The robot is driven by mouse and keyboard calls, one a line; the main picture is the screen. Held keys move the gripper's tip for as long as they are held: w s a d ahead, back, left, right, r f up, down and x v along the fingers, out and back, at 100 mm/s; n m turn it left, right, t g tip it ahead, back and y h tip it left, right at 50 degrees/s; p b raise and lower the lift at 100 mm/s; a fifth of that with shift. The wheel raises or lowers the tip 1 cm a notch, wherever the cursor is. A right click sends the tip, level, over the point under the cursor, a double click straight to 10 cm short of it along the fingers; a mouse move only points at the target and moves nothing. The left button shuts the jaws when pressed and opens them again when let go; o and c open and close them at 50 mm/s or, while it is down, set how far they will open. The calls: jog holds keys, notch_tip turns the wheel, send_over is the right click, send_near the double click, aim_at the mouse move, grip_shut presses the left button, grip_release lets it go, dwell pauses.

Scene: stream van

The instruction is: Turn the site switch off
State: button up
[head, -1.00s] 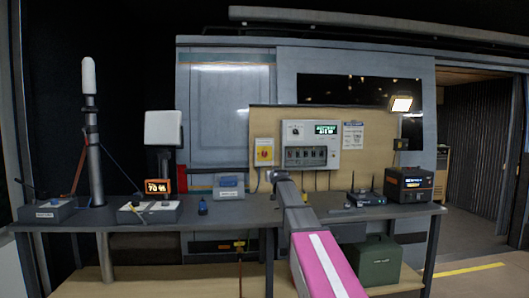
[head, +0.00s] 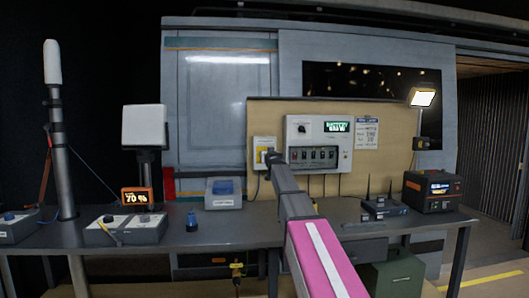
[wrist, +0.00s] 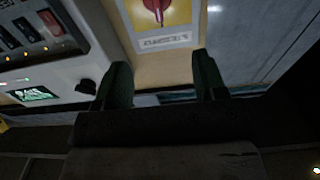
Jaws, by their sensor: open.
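The site switch (head: 259,147) looks like a pale box with a yellow plate, mounted on the tan board; its lower right is partly hidden by my arm end in the head view. In the wrist view its red rotary knob (wrist: 153,6) on the yellow plate is cut off by the top edge, with a small label beside it too blurred to read. My gripper (wrist: 163,80) is open and empty, its two dark fingers apart. In the head view my gripper (head: 271,157) overlaps the switch's lower right. I see no contact with the knob.
A grey panel (head: 292,127) with a dial, green display and row of breakers is right of the switch. A blue-topped box (head: 223,201) stands on the dark bench (head: 265,236) below. A router (head: 384,208) and power unit (head: 432,192) are at the right.

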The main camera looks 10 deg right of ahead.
jog(key=w, duration=1.1)
jog(key=c, duration=0.9)
